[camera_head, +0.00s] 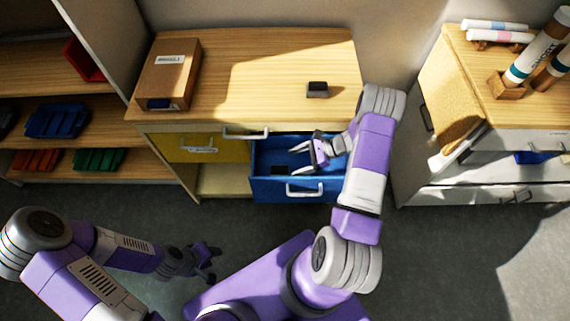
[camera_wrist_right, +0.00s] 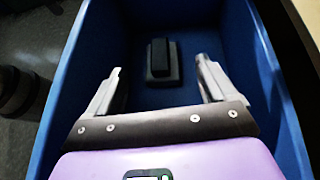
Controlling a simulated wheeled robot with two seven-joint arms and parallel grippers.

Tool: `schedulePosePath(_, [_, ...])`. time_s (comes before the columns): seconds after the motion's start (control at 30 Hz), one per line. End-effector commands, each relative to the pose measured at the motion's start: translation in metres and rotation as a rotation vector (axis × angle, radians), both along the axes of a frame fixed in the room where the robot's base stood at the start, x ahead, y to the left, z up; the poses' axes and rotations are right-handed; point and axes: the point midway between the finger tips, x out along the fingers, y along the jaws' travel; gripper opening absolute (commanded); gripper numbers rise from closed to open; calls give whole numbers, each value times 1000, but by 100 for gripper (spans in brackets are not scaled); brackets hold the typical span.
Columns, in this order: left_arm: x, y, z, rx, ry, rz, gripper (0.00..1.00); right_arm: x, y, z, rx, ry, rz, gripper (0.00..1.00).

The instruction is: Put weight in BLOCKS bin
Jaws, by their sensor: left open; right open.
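A dark block-shaped weight (camera_head: 278,170) lies on the floor of the open blue drawer (camera_head: 268,190). In the right wrist view the weight (camera_wrist_right: 162,60) has a wider base and a raised narrower top. My right gripper (camera_head: 297,158) is inside or just above the drawer, open and empty. Its fingertips (camera_wrist_right: 159,72) point toward the weight, one to each side in the picture, apart from it. A similar dark weight (camera_head: 317,90) stands on the wooden tabletop. My left gripper (camera_head: 211,262) is open and empty, low over the floor. I cannot read any label as BLOCKS.
A brown box (camera_head: 170,75) with a small label stands on the tabletop's left. A yellow drawer (camera_head: 180,150) is beside the blue one. Shelves (camera_head: 75,85) with coloured bins stand left. A cabinet (camera_head: 460,185) with rolls stands right. The tabletop's middle is clear.

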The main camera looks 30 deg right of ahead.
Motion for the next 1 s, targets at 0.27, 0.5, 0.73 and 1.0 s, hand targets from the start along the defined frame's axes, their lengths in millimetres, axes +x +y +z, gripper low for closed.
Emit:
schedulePosePath(0.27, [0, 0, 5, 0, 0, 0, 43, -15, -33, 20, -1, 0, -1, 85])
schedulePosePath(0.5, [0, 0, 5, 0, 0, 0, 43, -17, -37, 22, 0, 0, 1, 85])
schedulePosePath(0.73, [0, 0, 5, 0, 0, 0, 43, -17, -36, 22, 0, 0, 1, 85])
schedulePosePath(1.0, [0, 0, 9, 0, 0, 0, 43, -17, -36, 25, 0, 0, 1, 85])
